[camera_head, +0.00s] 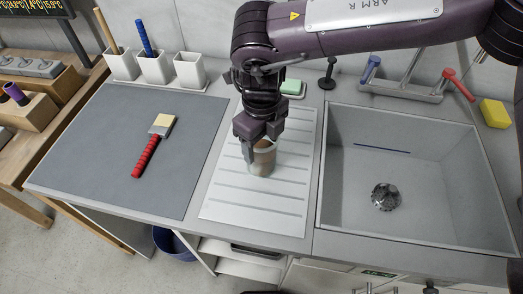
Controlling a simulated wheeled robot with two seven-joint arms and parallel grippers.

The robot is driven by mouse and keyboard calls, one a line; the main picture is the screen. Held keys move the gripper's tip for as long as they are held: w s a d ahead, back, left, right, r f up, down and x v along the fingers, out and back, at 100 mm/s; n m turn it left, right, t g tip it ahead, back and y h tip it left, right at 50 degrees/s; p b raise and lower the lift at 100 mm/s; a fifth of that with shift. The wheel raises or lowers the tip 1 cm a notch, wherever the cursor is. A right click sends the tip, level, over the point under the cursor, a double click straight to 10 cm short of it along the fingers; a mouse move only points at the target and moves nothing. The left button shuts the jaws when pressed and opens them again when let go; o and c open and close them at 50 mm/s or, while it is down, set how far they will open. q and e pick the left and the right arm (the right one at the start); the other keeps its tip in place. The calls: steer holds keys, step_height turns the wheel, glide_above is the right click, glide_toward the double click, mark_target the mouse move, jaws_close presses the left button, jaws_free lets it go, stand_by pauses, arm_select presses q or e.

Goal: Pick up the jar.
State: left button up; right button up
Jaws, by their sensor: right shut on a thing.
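A brownish, round jar (263,163) is upright at the ribbed drainboard (236,208), left of the sink. My right gripper (259,138) comes down from above and is shut on the jar near its rim. The fingers and wrist hide part of the jar's top and left side. I cannot tell whether the jar's base touches the drainboard. My left gripper is not in view.
A red-handled brush (147,155) lies on the grey mat (95,145). White cups (188,72) holding tools stand behind it. The sink (345,210) is at the right, with a metal strainer (386,197) inside. A yellow sponge (495,113) lies at the far right.

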steer(key=shift+r, duration=0.3)
